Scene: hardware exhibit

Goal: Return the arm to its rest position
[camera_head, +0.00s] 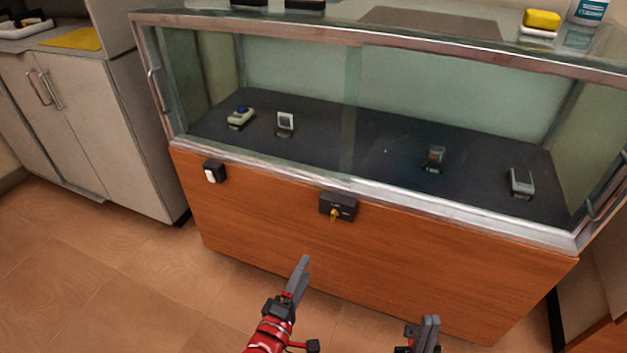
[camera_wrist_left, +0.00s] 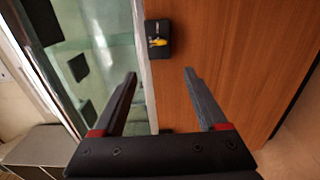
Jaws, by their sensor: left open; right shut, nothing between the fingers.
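My left gripper (camera_head: 302,264) hangs in front of the wooden cabinet front, below the lock box, and holds nothing. In the left wrist view its two fingers (camera_wrist_left: 159,72) are spread apart with nothing between them. My right gripper (camera_head: 431,322) is at the bottom edge of the head view, lower and to the right, with its fingers together and empty. Most of the right arm is out of view.
A glass display case (camera_head: 350,190) stands ahead, with several small devices inside. A black lock box (camera_head: 338,206) with a yellow key (camera_head: 334,216) and a white switch (camera_head: 211,175) are on its wooden front. Grey cabinets (camera_head: 95,135) stand left. Floor (camera_head: 120,290) is clear.

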